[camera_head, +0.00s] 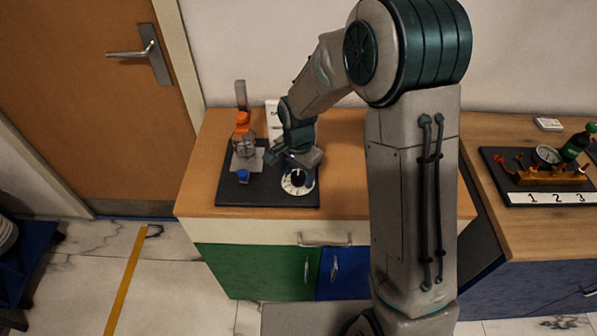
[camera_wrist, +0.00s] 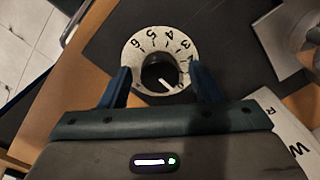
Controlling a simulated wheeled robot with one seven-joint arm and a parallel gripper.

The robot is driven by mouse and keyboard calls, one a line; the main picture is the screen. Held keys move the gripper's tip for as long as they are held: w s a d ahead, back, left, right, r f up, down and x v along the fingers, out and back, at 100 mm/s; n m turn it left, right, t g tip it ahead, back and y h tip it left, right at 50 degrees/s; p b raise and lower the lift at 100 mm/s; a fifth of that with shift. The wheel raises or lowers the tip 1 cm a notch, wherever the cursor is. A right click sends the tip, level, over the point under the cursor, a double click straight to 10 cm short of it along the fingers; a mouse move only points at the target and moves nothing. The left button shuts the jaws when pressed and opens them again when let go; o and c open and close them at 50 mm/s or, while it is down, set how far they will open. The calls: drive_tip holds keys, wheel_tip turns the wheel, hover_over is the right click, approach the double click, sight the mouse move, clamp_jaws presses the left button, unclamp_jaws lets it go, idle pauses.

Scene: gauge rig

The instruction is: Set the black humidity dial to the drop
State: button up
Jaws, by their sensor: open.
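The black humidity dial (camera_wrist: 158,74) is a round knob with a white pointer line, set in a white ring marked with digits (camera_wrist: 141,42). The pointer slants down and right in the wrist view. I cannot make out a drop mark for certain; part of the ring's near side is hidden. In the head view, the dial (camera_head: 298,178) stands at the front right of a black mat. My gripper (camera_wrist: 160,76) is open, with one blue finger on each side of the knob. I cannot tell whether the fingers touch it. My gripper (camera_head: 292,164) also shows just behind the dial in the head view.
The black mat (camera_head: 270,197) lies on a wooden cabinet top. A glass item with an orange top (camera_head: 243,122) and a small blue-capped item (camera_head: 243,176) stand left of the dial. A white lettered card (camera_wrist: 287,135) lies close by. Another rig (camera_head: 545,175) stands far right.

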drive_tip(key=shift+f, duration=0.1)
drive_tip(key=c, duration=1)
drive_tip(key=shift+n, duration=0.5)
drive_tip(key=n+b, duration=0.1)
drive_tip(key=n, duration=0.2)
drive_tip(key=shift+b, duration=0.35)
drive_tip(key=n+b, duration=0.1)
drive_tip(key=n, duration=0.8)
drive_tip(key=shift+n, duration=2.4)
